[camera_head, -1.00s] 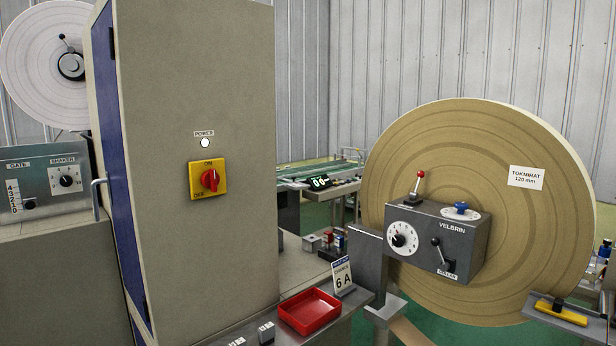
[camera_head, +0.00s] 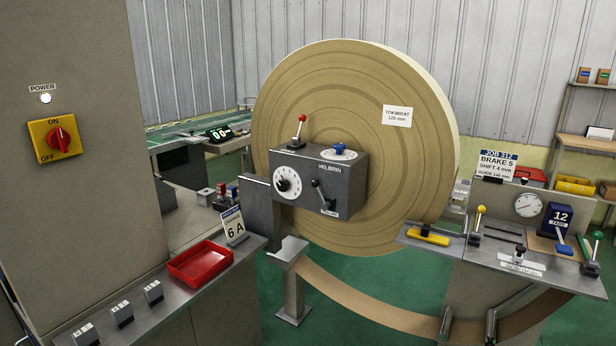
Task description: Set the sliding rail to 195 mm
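Neither of my grippers is in view. No part is plainly marked as the sliding rail, and no 195 mm mark can be read. On the right bench (camera_head: 470,275), a black knob (camera_head: 519,254) stands by a white strip (camera_head: 521,268) too small to read; I cannot tell whether this is the rail. A job card (camera_head: 497,166) there reads JOB 312, BRAKE 5, SHIFT 4 mm and a GUIDE line, apparently 140 mm. Behind stands the large brown paper reel (camera_head: 405,165), with a white label (camera_head: 397,116).
A grey VELBRIN box (camera_head: 335,190) with dial and levers sits before the reel. A cabinet (camera_head: 70,220) with a red power switch (camera_head: 61,140) stands left. A red tray (camera_head: 200,264) and several small switches line the front shelf. A brown paper band (camera_head: 370,306) hangs toward the right bench.

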